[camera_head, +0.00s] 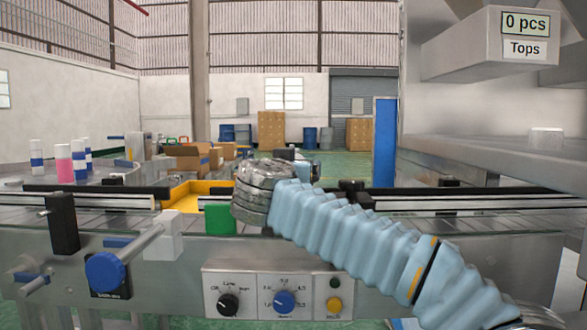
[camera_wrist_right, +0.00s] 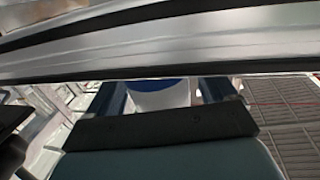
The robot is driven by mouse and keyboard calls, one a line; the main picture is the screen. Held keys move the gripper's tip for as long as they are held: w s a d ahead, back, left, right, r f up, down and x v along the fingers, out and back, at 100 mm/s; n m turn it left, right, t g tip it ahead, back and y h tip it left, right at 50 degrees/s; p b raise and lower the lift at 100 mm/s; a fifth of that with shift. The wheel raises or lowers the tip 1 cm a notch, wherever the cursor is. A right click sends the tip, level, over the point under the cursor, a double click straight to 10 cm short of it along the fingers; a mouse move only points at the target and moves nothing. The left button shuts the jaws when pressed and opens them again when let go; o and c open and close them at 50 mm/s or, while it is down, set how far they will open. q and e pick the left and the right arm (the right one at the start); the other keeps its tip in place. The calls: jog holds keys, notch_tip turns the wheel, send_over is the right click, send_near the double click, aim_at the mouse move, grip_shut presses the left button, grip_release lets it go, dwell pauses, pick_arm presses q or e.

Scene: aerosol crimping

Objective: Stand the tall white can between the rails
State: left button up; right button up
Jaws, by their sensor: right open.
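In the right wrist view, a white and blue round body (camera_wrist_right: 160,98), which looks like a can, shows between the two fingers of my right gripper (camera_wrist_right: 164,90). The fingers are apart, one on each side of it; I cannot tell whether they touch it. A rail (camera_wrist_right: 170,50) crosses in front and hides the fingertips and the rest of the body. In the head view, my right wrist (camera_head: 262,188) is over the conveyor rails (camera_head: 440,202) and hides its fingers and that body. My left gripper is not in view.
Several white cans with blue bands (camera_head: 37,160) and a pink one (camera_head: 64,166) stand at the far left. A yellow guide (camera_head: 184,194) and a green block (camera_head: 219,218) are just left of my wrist. A control panel (camera_head: 284,292) and a blue knob (camera_head: 105,272) are in front.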

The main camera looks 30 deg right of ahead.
jog(key=shift+r, duration=0.1)
jog(key=v, duration=1.2)
jog(key=shift+r, duration=0.1)
